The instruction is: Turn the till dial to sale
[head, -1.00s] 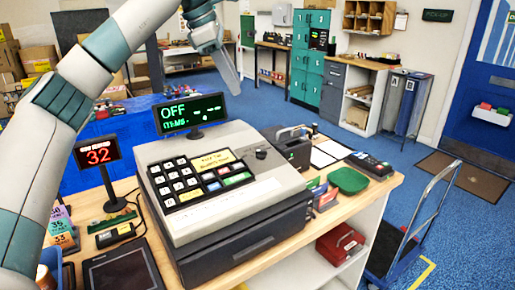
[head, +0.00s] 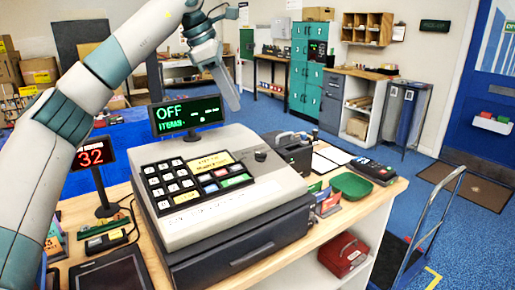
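The grey till (head: 235,205) stands on a wooden counter. Its dial, a small dark knob (head: 261,155), sits at the top right of the sloping keypad face. The till's display (head: 189,114) shows OFF in green. My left gripper (head: 232,99) hangs in the air above and behind the till, fingers pointing down, apart from the dial. Its fingers overlap in this view, so their opening is unclear, and I see nothing held. My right gripper is out of view.
A red "32" sign (head: 92,154) stands left of the till. A dark device (head: 290,154), a green tray (head: 351,186) and a card terminal (head: 373,170) are on the right of the counter. A hand truck (head: 428,230) stands on the floor at right.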

